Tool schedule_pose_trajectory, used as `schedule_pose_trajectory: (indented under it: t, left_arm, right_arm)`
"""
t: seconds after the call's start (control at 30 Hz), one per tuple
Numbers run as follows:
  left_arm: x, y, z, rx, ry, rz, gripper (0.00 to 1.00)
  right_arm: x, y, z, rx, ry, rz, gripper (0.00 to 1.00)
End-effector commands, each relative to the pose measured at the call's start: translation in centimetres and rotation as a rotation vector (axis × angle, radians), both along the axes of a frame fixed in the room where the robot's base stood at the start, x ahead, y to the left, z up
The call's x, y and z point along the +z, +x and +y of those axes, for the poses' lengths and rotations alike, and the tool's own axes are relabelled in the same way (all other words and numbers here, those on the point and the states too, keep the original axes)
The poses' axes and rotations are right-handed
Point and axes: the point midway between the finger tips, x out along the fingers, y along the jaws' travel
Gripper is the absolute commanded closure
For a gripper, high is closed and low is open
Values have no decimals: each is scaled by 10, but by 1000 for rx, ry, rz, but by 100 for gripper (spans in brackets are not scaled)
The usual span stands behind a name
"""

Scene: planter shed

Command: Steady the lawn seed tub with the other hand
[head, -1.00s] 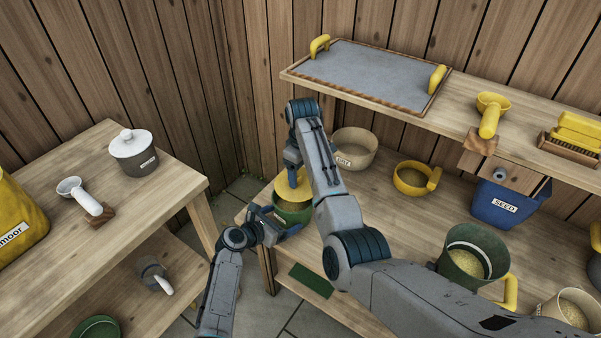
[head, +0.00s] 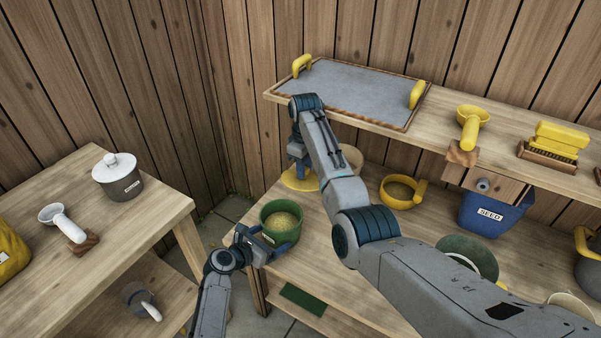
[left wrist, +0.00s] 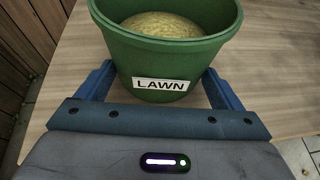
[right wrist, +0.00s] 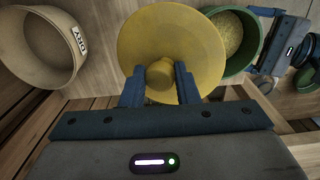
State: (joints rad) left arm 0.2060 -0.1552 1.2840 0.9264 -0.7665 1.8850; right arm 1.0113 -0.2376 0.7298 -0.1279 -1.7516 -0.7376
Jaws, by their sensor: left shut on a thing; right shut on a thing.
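The green lawn seed tub (head: 268,232) stands upright and uncovered on the bench, pale seed inside. Its LAWN label faces the left wrist camera, where the tub (left wrist: 165,55) sits between the two fingers. My left gripper (head: 268,244) is shut around the tub from the front. My right gripper (head: 297,163) is shut on the knob of a round yellow lid (head: 299,184). I cannot tell the lid's height above the bench.
A cream bowl (right wrist: 40,50) stands near the lid. A yellow-handled pan (head: 400,190) and a blue SEED bin (head: 490,212) are further right. A shelf with a tray (head: 350,90) overhangs the bench's back. A second bench (head: 130,220) stands left, across a gap.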

Motion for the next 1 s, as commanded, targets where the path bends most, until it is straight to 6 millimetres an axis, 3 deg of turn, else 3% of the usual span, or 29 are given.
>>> schedule_pose_trajectory:
  t: [0.27,0.3,0.37,0.73,1.0]
  left_arm:
    - [-5,-3,-1,-3,3,10,45]
    - [-5,-3,-1,-3,3,10,10]
    - [-5,-3,-1,-3,2,9,0]
    - [1,-7,6,-1,1,3,0]
    - [20,-41,39,-1,5,2,0]
  right_arm:
    - [0,2,-2,0,1,1,100]
    - [0,2,-2,0,1,1,100]
    - [0,1,-2,0,1,1,100]
    - [1,1,-2,0,1,1,100]
    - [1,1,-2,0,1,1,100]
